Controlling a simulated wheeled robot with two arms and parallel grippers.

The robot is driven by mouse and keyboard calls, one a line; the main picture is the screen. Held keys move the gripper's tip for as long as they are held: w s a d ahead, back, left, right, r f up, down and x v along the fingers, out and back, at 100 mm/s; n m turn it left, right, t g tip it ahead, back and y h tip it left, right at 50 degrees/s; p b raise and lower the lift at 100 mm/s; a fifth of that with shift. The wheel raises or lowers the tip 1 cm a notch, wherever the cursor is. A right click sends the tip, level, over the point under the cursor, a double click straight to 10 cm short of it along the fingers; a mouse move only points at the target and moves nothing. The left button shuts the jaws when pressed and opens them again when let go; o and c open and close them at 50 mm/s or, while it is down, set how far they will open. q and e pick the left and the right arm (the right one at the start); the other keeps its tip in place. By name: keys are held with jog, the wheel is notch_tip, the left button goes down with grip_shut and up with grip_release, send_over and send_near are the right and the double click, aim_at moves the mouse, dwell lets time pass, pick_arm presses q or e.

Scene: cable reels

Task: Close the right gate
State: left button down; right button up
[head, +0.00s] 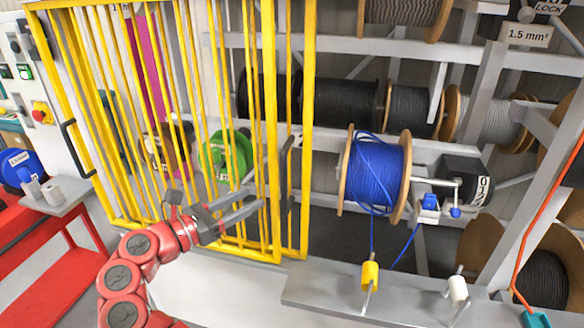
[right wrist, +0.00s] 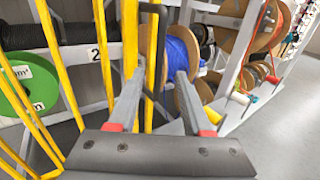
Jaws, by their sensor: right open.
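Yellow barred gate panels (head: 273,120) stand in front of the left part of the reel rack, overlapping each other. I cannot tell clearly which bars belong to the right gate. A dark handle (head: 284,158) is on the yellow frame near the right edge, and another black handle (head: 75,150) is at the far left edge. My right gripper (head: 248,204) is in front of the bars, low and left of the right-edge handle. In the right wrist view its open fingers (right wrist: 159,76) point at the yellow post, with the black handle (right wrist: 161,45) showing between them. My left gripper is out of view.
To the right, the rack is uncovered: a blue cable reel (head: 376,172) with a crank (head: 440,183) stands above a grey ledge (head: 330,290). A green reel (head: 225,155) is behind the bars. A red cart (head: 60,270) stands at the left.

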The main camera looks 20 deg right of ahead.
aim_at(286, 180)
jog(key=p+x, duration=0.8)
jog(key=x, duration=0.6)
jog(key=shift+a, duration=0.1)
grip_shut()
dwell(0.8)
